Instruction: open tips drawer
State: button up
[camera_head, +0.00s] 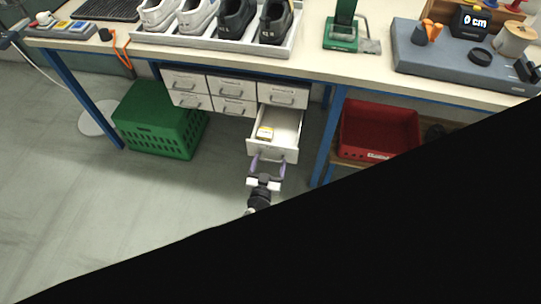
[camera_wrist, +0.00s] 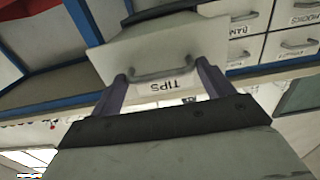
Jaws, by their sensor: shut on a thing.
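The tips drawer (camera_head: 283,128) is pulled out from the lower right of the drawer block under the bench. A small yellow and white item (camera_head: 265,133) lies inside it. In the wrist view the drawer's front (camera_wrist: 200,50) shows a label reading TIPS, upside down, and a grey bar handle (camera_wrist: 161,72). My gripper (camera_head: 266,163) is at the front of this drawer, with its fingers on both sides of the handle. It also shows in the wrist view (camera_wrist: 162,82), shut on the handle.
The other drawers (camera_head: 233,90) in the block are closed. A green crate (camera_head: 160,140) stands on the floor to the left. A red bin (camera_head: 379,130) sits on a low shelf to the right, beyond a blue table leg (camera_head: 327,140). Shoes stand in a tray (camera_head: 215,45) on the bench.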

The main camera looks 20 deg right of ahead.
jog(key=shift+s+a, duration=0.1)
jog(key=shift+a, duration=0.3)
jog(key=o, duration=1.1)
jog(key=shift+d, duration=0.15)
jog(key=shift+s, duration=0.15)
